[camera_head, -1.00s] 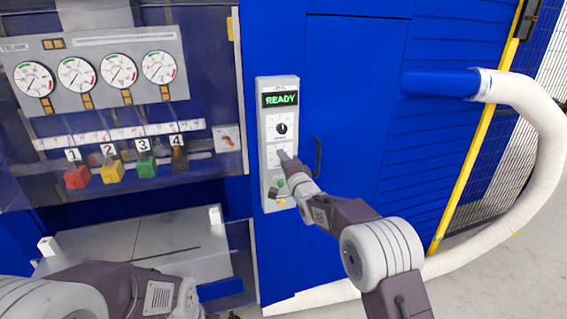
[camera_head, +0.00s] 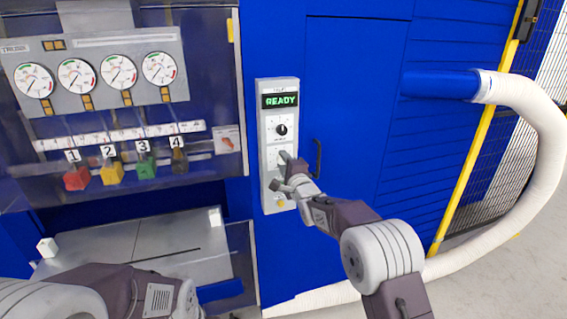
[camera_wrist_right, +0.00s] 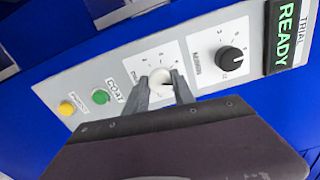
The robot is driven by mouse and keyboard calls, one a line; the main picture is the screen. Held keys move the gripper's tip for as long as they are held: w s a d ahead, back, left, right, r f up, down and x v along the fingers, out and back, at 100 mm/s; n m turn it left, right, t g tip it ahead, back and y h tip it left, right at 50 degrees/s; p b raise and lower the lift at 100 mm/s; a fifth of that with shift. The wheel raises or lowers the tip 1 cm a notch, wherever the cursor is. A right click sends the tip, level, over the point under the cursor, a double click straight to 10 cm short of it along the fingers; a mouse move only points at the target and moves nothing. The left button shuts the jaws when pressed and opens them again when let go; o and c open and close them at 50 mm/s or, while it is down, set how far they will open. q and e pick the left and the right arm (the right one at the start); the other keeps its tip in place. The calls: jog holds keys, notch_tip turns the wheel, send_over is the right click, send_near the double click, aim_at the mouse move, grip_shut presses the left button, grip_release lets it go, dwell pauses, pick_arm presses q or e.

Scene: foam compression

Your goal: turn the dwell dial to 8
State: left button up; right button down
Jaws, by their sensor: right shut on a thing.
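The tall light-grey control panel (camera_head: 268,100) is on the blue cabinet, with a black upper dial (camera_head: 282,130) and a lower dial. In the right wrist view the lower dial is a pale round knob (camera_wrist_right: 160,84) with a printed scale around it; its label is too small to read surely. My right gripper (camera_wrist_right: 161,90) has one finger on each side of this knob and is shut on it. In the head view the right gripper (camera_head: 282,171) covers much of the lower dial. My left arm shows at the bottom left; its gripper is not seen.
The display (camera_head: 280,100) reads READY. A green button (camera_wrist_right: 101,96) and a yellow button (camera_wrist_right: 66,107) sit below the dials. A black door handle (camera_head: 318,158) is close right of my right gripper. Gauges (camera_head: 75,76) and numbered coloured blocks are on the left.

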jog(key=shift+f, duration=0.1)
jog(key=c, duration=1.1)
grip_release()
jog(key=shift+o, duration=0.2)
jog(key=b+v, duration=0.2)
jog(key=v, duration=0.7)
